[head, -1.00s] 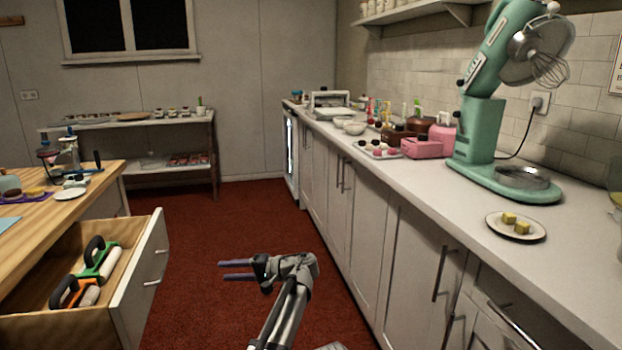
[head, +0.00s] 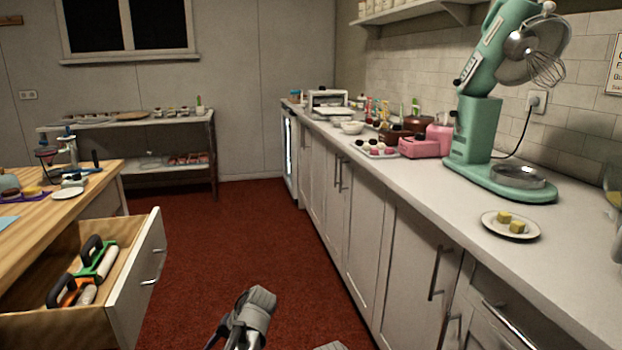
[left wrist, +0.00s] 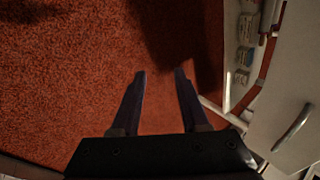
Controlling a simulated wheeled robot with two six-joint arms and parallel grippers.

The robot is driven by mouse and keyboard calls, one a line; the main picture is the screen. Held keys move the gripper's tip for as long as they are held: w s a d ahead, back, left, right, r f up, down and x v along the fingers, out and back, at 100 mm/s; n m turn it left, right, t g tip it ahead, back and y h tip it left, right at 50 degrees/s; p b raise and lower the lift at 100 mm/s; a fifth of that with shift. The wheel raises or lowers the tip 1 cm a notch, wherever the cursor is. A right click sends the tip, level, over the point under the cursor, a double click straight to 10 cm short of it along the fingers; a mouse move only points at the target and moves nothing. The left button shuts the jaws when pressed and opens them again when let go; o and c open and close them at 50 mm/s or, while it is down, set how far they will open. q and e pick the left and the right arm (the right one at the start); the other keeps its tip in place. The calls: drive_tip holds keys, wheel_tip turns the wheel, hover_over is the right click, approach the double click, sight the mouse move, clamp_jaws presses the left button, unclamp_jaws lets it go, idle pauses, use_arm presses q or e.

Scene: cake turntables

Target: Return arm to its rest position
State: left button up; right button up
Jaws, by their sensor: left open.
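My left arm (head: 248,312) shows at the bottom middle of the head view, low over the red floor and folded downward. Its fingers are not clearly seen there. In the left wrist view my left gripper (left wrist: 160,73) has its two dark fingers apart, with only red carpet between and beyond them. It holds nothing. My right gripper is not in view.
An open drawer (head: 138,290) with rollers stands at left under the wooden worktop (head: 40,225). White cabinets (head: 365,255) run along the right, under a counter with a green mixer (head: 478,140) and a plate (head: 490,225). The red floor (head: 235,240) between is clear.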

use_arm(q)
drive_tip(key=s+d+f+h, duration=0.4)
drive_tip(key=s+d+h, duration=0.3)
drive_tip(key=s, duration=0.5)
drive_tip(key=s+d+m+g+y, duration=0.1)
drive_tip(key=s+d+m, duration=0.3)
drive_tip(key=d, duration=0.7)
wheel_tip(320, 180, up, 37)
drive_tip(key=s+n+p, duration=0.1)
drive_tip(key=p, duration=3.6)
drive_tip(key=shift+s, duration=0.15)
